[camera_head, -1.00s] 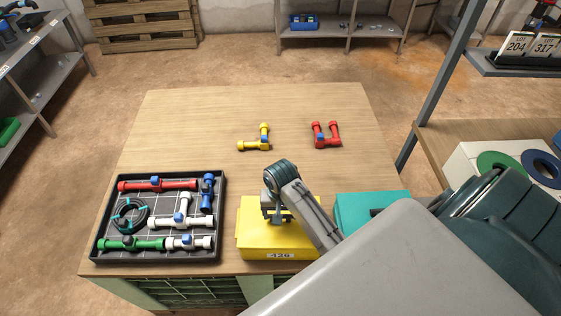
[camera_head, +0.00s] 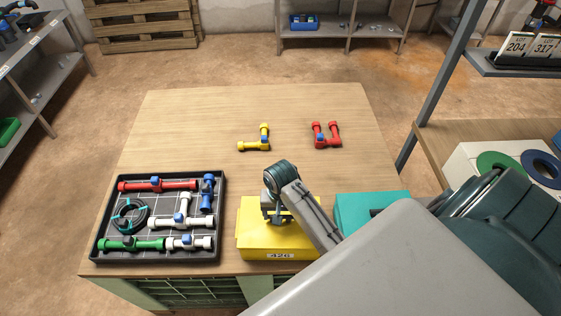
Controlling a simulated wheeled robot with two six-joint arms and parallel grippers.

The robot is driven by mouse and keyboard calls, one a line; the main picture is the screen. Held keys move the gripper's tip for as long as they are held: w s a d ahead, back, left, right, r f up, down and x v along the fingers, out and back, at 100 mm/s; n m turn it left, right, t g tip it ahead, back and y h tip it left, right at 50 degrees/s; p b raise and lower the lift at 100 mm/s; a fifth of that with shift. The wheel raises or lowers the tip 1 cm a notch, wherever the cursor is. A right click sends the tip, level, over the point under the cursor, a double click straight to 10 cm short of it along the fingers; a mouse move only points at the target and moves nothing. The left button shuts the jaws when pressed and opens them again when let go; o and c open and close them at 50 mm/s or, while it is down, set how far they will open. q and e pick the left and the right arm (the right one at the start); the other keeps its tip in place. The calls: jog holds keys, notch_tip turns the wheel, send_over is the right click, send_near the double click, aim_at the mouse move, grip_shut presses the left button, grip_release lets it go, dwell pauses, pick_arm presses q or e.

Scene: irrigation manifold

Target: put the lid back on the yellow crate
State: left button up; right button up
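The yellow crate (camera_head: 255,249) stands at the front edge of the table, with a white label reading 426 on its front. A flat yellow top, which looks like its lid (camera_head: 252,211), covers it; I cannot make out a gap between the two. My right gripper (camera_head: 275,217) is over the middle of this top, pointing down at it. The gripper and forearm hide the lid's middle and right part, so I cannot tell whether the fingers are closed on a handle. My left gripper is not in view.
A black tray (camera_head: 93,247) with pipe fittings is left of the crate. A teal crate (camera_head: 355,208) stands to the right, partly behind my arm. A yellow fitting (camera_head: 254,145) and a red fitting (camera_head: 326,140) lie further back. The table's back left (camera_head: 180,120) is clear.

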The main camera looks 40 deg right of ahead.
jog(key=shift+f, duration=0.15)
dwell(0.5)
jog(key=o, duration=1.4)
jog(key=shift+o, duration=0.2)
jog(key=shift+r, duration=3.55)
grip_shut()
